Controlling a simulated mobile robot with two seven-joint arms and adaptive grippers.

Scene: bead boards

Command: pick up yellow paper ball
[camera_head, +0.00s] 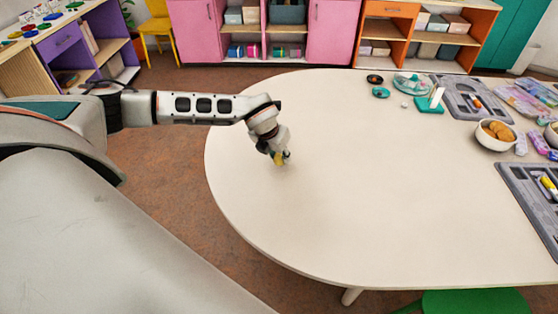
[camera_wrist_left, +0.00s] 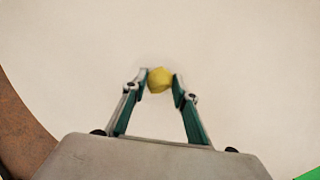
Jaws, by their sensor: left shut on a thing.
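The yellow paper ball (camera_wrist_left: 159,80) is between the two fingertips of my left gripper (camera_wrist_left: 160,84) in the left wrist view. The fingers touch it from both sides, so the gripper is shut on it. In the head view my left gripper (camera_head: 279,157) points down at the left part of the white table (camera_head: 360,180). The yellow ball (camera_head: 283,155) shows there partly, with the fingers hiding some of it. It is at or just above the table top; I cannot tell which. My right gripper is in neither view.
At the table's right are a bowl of orange-brown items (camera_head: 495,136), grey trays (camera_head: 470,98) and a green stand with a white post (camera_head: 432,100). A green stool (camera_head: 475,302) is at the front edge. The table around my left gripper is clear.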

